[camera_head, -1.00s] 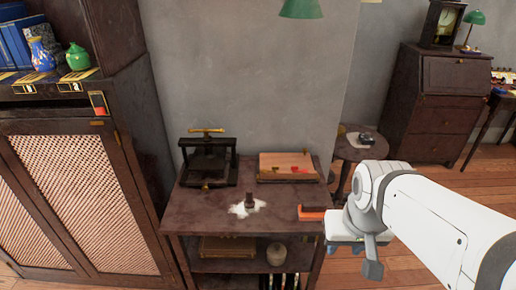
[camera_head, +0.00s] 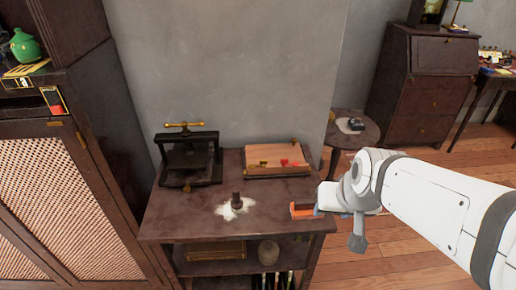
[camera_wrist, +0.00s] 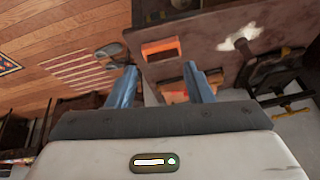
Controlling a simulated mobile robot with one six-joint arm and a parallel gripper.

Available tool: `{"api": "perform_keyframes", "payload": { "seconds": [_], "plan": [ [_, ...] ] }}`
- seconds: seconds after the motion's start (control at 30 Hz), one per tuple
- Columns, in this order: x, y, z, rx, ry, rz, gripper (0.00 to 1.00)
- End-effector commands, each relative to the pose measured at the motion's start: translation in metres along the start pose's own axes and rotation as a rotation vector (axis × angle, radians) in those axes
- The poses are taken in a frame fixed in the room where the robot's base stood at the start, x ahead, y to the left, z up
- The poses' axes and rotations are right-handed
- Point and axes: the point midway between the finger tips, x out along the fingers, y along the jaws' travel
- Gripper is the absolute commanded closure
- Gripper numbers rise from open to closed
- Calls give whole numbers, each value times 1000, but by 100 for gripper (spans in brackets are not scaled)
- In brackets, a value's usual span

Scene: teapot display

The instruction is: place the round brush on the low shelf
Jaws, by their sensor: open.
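A short dark upright piece (camera_head: 237,200), likely the round brush, stands on a white patch on the dark table top (camera_head: 175,222); it is small and its kind is hard to tell. It also shows at the upper right of the wrist view (camera_wrist: 243,48). The low shelf (camera_head: 225,265) lies under the table top, partly cut by the frame's bottom edge. My gripper (camera_wrist: 163,72) has its two blue fingers apart, with nothing held between them. In the head view it is at the table's right edge (camera_head: 322,203), right of the dark piece and apart from it.
An orange-red block (camera_head: 304,211) lies at the table's right edge beside my gripper. A black press (camera_head: 188,160) and a wooden box (camera_head: 278,162) stand at the back. A tall cabinet (camera_head: 50,150) borders the left.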

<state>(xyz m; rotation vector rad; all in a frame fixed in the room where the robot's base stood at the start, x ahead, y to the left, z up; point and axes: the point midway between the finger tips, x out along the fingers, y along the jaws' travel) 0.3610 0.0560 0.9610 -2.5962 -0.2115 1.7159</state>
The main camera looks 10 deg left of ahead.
Motion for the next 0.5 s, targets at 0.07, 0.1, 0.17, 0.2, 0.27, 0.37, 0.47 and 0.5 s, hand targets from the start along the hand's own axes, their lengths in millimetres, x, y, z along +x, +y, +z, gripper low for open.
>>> {"api": "perform_keyframes", "payload": {
  "seconds": [0.07, 0.1, 0.17, 0.2, 0.27, 0.37, 0.47, 0.5],
  "plan": [
    [46, -34, -14, -43, 103, -69, 54],
    [63, -51, -23, -55, 164, -98, 54],
    [84, -76, -36, -66, 254, -137, 54],
    [97, -92, -43, -70, 313, -157, 54],
    [116, -116, -51, -75, 399, -188, 54],
    [144, -145, -58, -68, 540, -185, 54],
    [166, -171, -59, -59, 672, -173, 54],
    [173, -179, -58, -57, 721, -162, 54]
  ]
}}
